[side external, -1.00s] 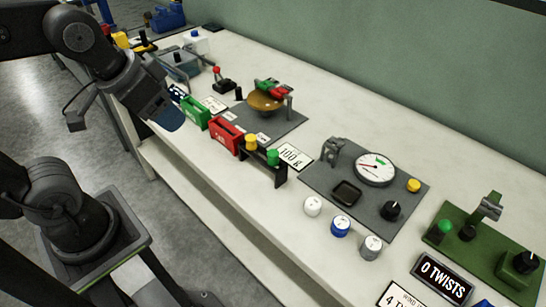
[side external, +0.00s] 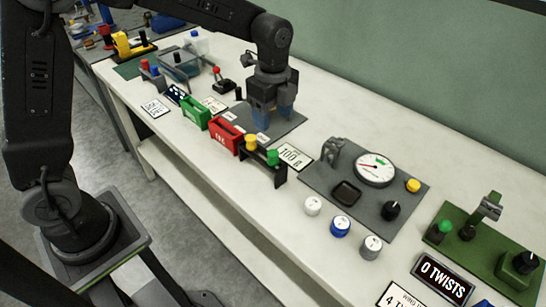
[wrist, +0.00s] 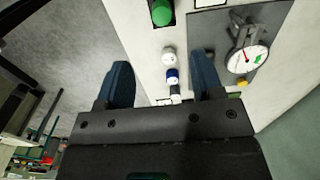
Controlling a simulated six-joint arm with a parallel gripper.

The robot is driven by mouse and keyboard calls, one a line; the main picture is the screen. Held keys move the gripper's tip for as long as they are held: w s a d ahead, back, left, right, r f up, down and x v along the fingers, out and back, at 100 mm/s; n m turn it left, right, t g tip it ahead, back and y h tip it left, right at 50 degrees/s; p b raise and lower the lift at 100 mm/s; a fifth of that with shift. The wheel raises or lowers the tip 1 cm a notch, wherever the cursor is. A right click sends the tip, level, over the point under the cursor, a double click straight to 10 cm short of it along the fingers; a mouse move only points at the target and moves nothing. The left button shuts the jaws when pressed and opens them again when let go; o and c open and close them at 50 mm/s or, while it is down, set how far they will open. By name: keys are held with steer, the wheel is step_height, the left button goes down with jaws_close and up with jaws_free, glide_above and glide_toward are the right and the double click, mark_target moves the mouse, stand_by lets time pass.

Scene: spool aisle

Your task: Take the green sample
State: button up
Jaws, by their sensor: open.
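My gripper (side external: 271,114) points down over the grey mat, with blue fingers apart and nothing visible between them. The wrist view also shows the open gripper (wrist: 160,62). It hides the round brown dish and the green and red pieces seen there earlier. A green-capped piece (side external: 273,157) stands beside a yellow-capped one (side external: 251,142) in a small black rack (side external: 279,176), in front of and to the right of my gripper. A green round top (wrist: 162,12) shows at the upper edge of the wrist view. I cannot tell which green piece is the sample.
A green box (side external: 195,112) and a red box (side external: 224,136) stand at the front edge. A dial gauge (side external: 375,169) and white, blue and grey jars (side external: 341,226) are to the right. Bare white bench lies behind the gauge.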

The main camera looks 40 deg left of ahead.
mark_target(273, 153)
step_height(273, 153, down, 8)
steer(key=shift+r, duration=0.2)
steer(key=shift+w+a+f, duration=0.15)
steer(key=shift+f, duration=2.5)
steer(key=shift+c, duration=0.3)
steer(key=c, duration=0.9)
